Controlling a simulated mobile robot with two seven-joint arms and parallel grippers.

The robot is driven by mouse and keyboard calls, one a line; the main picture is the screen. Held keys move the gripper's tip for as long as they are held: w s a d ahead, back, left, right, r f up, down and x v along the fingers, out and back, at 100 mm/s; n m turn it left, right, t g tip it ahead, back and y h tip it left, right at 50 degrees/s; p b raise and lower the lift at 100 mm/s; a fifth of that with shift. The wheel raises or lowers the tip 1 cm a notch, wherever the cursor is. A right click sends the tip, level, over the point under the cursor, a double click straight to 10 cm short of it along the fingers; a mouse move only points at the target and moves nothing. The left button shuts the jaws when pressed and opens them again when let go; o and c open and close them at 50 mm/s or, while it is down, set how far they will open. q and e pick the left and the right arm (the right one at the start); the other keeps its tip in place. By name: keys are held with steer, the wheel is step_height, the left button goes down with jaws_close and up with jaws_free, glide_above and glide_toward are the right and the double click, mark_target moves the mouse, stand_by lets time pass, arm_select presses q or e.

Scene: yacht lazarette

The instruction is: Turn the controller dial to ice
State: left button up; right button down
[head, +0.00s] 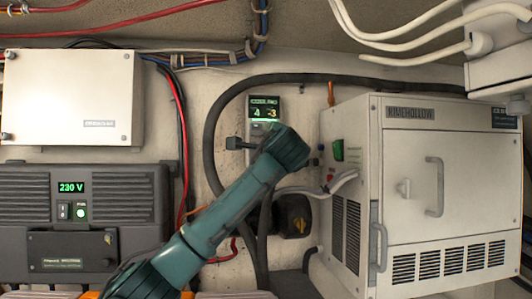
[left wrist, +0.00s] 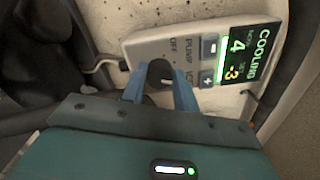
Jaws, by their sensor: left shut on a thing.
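The controller (head: 264,108) is a pale panel on the back wall, with a lit display reading 4 and -3. In the left wrist view the controller (left wrist: 145,48) shows COOLING on its display (left wrist: 243,58), plus and minus buttons, and the labels OFF and PUMP. A further label beside the dial is partly covered by a finger. My left gripper (left wrist: 158,90) has its two blue fingers on either side of the dark dial (left wrist: 160,71) and is shut on it. Which label the dial points to is hard to tell. In the head view my left arm hides the dial.
A white cabinet marked RIMEHOLLOW (head: 450,180) stands close on the right. A dark unit (head: 80,240) reading 230 V and a white box (head: 70,95) are on the left. A thick black hose (head: 212,140) and cables run around the controller.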

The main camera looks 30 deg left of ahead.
arm_select(q)
steer(key=shift+f, duration=0.15)
steer(key=o, duration=1)
steer(key=shift+b+v, duration=2.4)
steer(key=shift+v, duration=4.25)
arm_select(e)
steer(key=shift+w+a+f+t+y, duration=0.25)
steer(key=shift+a+f+t+y, duration=0.05)
steer(key=shift+a+f, duration=0.35)
steer(key=shift+w+r, duration=0.1)
